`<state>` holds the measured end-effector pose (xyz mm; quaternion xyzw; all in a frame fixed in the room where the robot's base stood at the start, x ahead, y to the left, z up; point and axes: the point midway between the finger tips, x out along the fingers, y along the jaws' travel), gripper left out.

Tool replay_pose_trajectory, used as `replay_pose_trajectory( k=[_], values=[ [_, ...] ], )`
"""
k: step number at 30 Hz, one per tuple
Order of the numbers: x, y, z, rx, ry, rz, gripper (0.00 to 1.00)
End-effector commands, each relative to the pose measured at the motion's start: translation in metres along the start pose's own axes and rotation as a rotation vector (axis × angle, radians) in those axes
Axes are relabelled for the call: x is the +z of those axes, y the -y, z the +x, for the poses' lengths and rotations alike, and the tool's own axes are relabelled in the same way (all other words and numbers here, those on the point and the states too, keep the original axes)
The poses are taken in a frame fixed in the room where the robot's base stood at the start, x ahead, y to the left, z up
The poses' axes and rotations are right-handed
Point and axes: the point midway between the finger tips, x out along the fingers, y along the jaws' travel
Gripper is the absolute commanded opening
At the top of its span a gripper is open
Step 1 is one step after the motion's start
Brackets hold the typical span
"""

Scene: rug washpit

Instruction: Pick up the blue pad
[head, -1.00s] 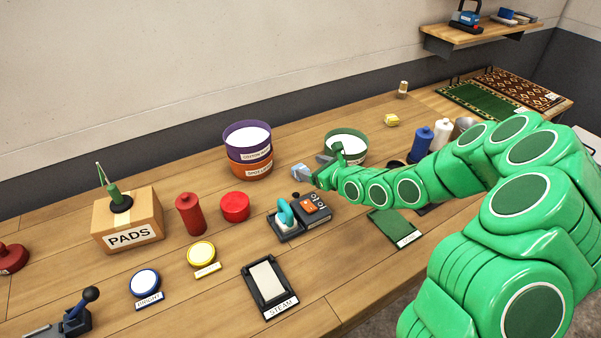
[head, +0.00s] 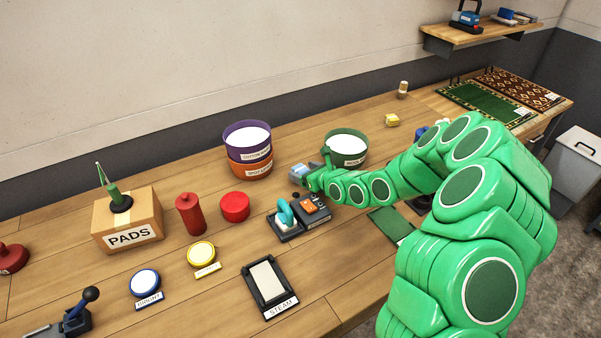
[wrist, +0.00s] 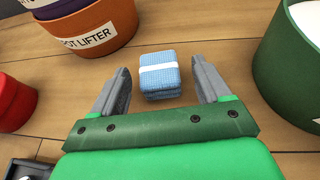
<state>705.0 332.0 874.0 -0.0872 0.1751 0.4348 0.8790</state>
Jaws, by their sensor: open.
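The blue pad (wrist: 160,75) is a folded, quilted block with a white band. It lies on the wooden table. In the wrist view it sits between and slightly beyond the tips of my gripper (wrist: 160,88), which is open, with a finger on each side and a gap to the pad. In the head view my gripper (head: 308,173) is low over the table, between the stacked buckets and the green bucket. There it mostly hides the pad, and I cannot make out the pad's edges.
An orange bucket (wrist: 98,35) stands left of the pad and a green bucket (wrist: 290,75) right of it. A red round container (wrist: 12,102) is at the left. In the head view a switch box (head: 312,208) sits just in front of my gripper.

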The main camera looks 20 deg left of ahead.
Motion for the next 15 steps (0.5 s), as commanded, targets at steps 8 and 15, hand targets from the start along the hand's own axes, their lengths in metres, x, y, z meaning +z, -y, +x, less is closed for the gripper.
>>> replay_pose_trajectory(
  k=[8,15],
  values=[
    [-0.001,-0.002,0.023,0.003,-0.001,0.000,0.77],
    [-0.001,-0.001,0.024,0.002,0.000,0.001,0.77]
  ],
)
